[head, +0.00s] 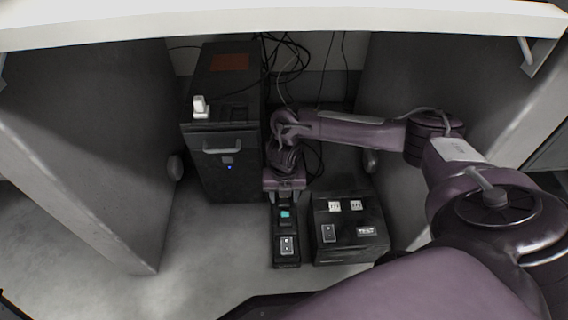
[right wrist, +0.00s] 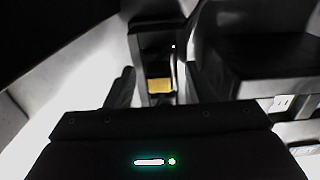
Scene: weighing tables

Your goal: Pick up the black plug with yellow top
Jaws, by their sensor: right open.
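The plug's yellow top (right wrist: 160,87) shows in the right wrist view, with black around it, in the gap between my right gripper's fingers. I cannot tell whether the fingers touch it. My right gripper (head: 285,196) is open and points down over the far part of a black power strip (head: 276,248) in the head view. The plug's yellow top cannot be made out in the head view, where the gripper and arm cover that spot. My left gripper is not in view.
A black box (head: 347,248) with white sockets stands close right of the strip. A dark cabinet (head: 228,170) with a white plug (head: 200,105) on top stands behind left. Grey panels flank the space under a white tabletop (head: 290,22). Loose cables hang behind.

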